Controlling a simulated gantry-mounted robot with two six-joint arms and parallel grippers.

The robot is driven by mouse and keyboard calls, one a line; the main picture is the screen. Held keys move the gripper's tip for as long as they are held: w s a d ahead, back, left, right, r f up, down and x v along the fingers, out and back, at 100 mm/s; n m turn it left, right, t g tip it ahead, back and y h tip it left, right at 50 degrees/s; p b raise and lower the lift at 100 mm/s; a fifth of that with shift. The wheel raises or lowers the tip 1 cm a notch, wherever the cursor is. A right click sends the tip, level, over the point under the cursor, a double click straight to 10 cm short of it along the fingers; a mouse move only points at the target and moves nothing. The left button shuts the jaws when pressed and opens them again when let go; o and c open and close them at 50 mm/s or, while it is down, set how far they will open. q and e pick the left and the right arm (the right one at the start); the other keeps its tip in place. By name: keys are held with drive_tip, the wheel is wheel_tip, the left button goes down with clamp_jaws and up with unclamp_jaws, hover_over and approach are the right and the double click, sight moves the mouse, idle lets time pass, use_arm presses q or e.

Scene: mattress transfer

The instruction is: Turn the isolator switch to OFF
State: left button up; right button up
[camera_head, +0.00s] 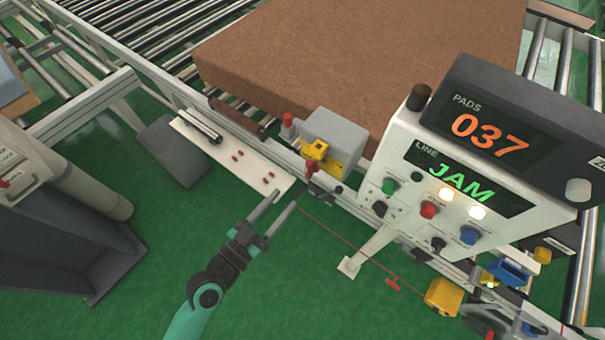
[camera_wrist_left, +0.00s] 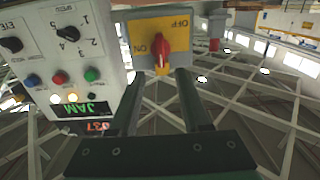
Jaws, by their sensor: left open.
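The isolator switch is a grey box (camera_head: 335,138) with a yellow plate (camera_head: 318,149) and a red handle (camera_head: 311,168), on the conveyor's side rail. In the left wrist view the yellow plate (camera_wrist_left: 173,36) shows upside-down ON and OFF marks, and the red handle (camera_wrist_left: 160,50) lies nearer the ON mark, its yellow-orange end pointing down the picture. My left gripper (camera_head: 286,199) is open and empty, short of the handle on its near side. In the left wrist view its fingers (camera_wrist_left: 159,75) lie either side of the handle's line; I see no contact.
A control panel (camera_head: 400,165) with buttons and a JAM display stands close right of the switch. A brown mattress pad (camera_head: 360,60) lies on the rollers behind. A red cord with a red tag (camera_head: 393,284) runs low at right. Green floor is clear near my left arm.

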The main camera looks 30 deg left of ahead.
sight(307, 172)
use_arm(q)
drive_tip(key=w, duration=0.3)
drive_tip(key=w+d, duration=0.1)
drive_tip(key=w, duration=0.2)
drive_tip(key=w+p, duration=0.1)
drive_tip(key=w, duration=0.2)
drive_tip(key=shift+w+d, duration=0.15)
drive_tip(key=shift+d, duration=0.05)
clamp_jaws()
